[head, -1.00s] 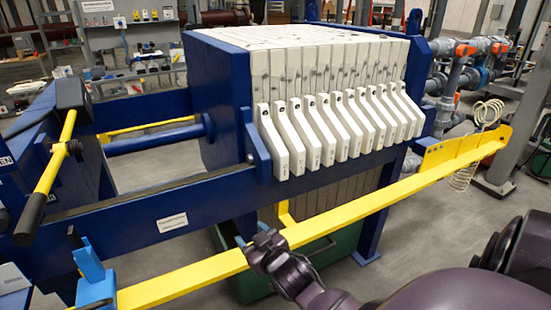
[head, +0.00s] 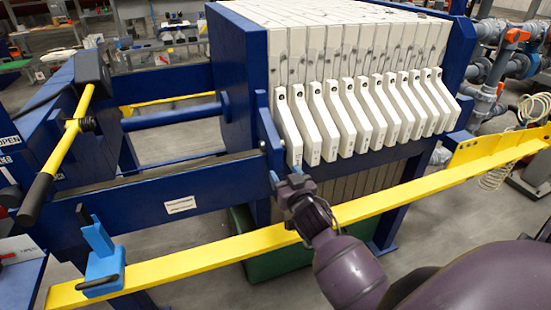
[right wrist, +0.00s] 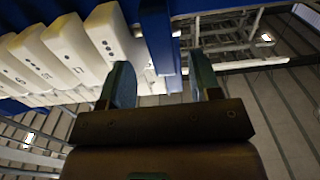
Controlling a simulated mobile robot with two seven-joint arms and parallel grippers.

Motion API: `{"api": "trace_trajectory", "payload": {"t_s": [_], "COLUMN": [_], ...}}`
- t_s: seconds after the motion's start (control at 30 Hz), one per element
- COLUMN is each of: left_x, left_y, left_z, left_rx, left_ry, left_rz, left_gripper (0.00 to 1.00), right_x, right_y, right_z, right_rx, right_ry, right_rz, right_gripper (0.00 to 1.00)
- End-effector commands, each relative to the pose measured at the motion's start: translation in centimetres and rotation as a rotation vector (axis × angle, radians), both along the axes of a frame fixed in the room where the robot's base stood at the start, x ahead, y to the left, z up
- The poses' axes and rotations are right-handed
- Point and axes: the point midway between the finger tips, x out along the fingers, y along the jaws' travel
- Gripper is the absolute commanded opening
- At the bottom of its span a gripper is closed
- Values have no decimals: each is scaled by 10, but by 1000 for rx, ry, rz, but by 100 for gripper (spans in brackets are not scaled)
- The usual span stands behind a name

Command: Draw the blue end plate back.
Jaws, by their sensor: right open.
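The blue end plate (head: 237,85) stands upright at the left of a pack of white filter plates (head: 345,45), against it as far as I can see. A blue arm (head: 266,130) projects from its near side beside the first white handle. My right gripper (head: 285,181) is just below that arm, in front of the blue side rail (head: 200,185). In the right wrist view the gripper (right wrist: 160,80) is open, with a blue bar (right wrist: 157,40) hanging between and beyond its fingertips. I cannot tell whether they touch it. My left gripper is not in view.
A yellow bar (head: 400,198) runs along the press front, below my right gripper, with a light blue block (head: 102,260) at its left end. A yellow lever with black grip (head: 62,160) stands at left. The gap left of the end plate holds a blue rod (head: 170,117).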

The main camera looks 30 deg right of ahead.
Motion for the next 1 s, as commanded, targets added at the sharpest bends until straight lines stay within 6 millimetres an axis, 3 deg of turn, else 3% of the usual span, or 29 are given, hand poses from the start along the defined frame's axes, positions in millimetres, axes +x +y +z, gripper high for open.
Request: {"api": "trace_trajectory", "payload": {"t_s": [0.3,0.5,0.93,1.0], "left_x": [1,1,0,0], "left_y": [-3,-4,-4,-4], "left_z": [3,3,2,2], "left_rx": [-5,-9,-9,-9], "left_ry": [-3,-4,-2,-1], "left_rz": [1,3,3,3], "left_gripper": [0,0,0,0], "right_x": [53,72,79,79], "right_y": [-12,-17,-19,-19], "right_z": [1,0,0,0], "right_rx": [-2,-2,-1,-1], "right_ry": [0,1,1,1], "right_rz": [1,0,0,0], "right_gripper": [57,57,57,47]}}
